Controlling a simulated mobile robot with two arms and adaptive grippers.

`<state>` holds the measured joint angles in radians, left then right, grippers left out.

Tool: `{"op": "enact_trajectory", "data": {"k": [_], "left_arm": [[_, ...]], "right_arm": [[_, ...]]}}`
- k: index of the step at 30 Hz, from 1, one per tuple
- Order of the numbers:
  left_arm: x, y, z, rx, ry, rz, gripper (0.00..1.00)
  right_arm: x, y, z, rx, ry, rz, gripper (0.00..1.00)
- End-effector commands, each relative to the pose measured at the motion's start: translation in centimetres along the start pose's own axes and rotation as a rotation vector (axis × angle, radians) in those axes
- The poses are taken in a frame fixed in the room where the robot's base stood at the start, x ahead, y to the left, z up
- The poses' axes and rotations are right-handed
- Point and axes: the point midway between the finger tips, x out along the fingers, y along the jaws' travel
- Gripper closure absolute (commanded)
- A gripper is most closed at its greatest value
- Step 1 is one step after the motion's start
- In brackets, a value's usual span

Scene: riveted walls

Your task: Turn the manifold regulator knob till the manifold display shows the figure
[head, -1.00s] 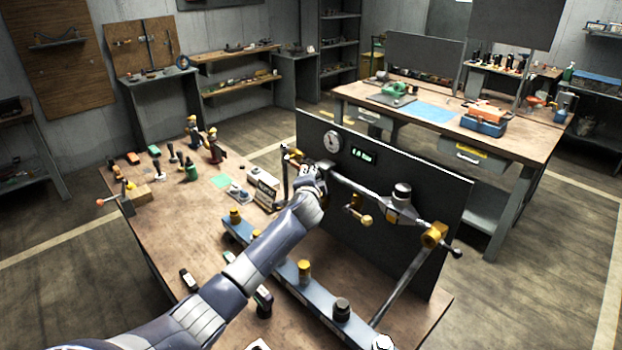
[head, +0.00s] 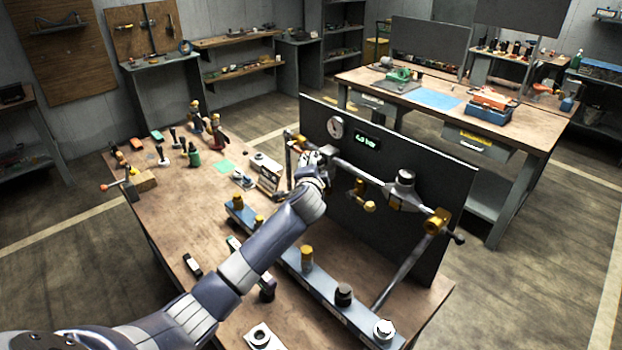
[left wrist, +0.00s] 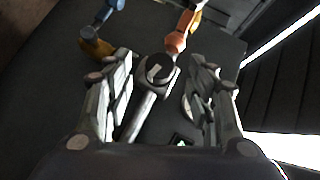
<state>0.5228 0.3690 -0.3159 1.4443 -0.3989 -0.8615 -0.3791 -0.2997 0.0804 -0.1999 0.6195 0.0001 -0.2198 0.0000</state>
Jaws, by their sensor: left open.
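The dark manifold panel (head: 445,200) stands on the bench. It carries a small green-lit display (head: 368,142), whose figures are too small to read surely, and a round gauge (head: 335,127). My left gripper (head: 316,158) is at the pipe in front of the panel and hides the regulator knob there. In the left wrist view a dark round knob with a pale pointer mark (left wrist: 158,70) sits between the spread fingers of my left gripper (left wrist: 157,92). The fingers are open, with gaps on both sides. My right gripper is not in view.
A pipe with a grey fitting (head: 405,190) and a yellow valve (head: 436,221) runs right of my gripper. A blue rail (head: 325,285) with several knobs and caps lies in front. Small tools and bottles crowd the wooden bench (head: 190,225).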

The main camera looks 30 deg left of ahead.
Motion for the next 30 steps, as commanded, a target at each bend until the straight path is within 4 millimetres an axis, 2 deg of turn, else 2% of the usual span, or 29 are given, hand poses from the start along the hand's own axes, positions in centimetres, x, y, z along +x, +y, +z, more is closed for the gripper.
{"op": "enact_trajectory", "data": {"k": [9, 15, 21, 30], "left_arm": [[-4.8, 0.1, 0.1, 0.001, 0.001, 0.001, 0.49], [-7.0, 0.1, 0.0, 0.001, 0.000, 0.001, 0.49], [-8.0, 0.0, 0.1, 0.000, 0.000, 0.000, 0.49], [-8.0, 0.0, 0.1, 0.000, -0.001, 0.001, 0.49]], "right_arm": [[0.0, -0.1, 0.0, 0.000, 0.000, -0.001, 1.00], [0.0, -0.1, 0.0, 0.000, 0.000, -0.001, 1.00], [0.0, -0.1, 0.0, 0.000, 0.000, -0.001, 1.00], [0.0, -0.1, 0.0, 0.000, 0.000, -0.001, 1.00]]}}
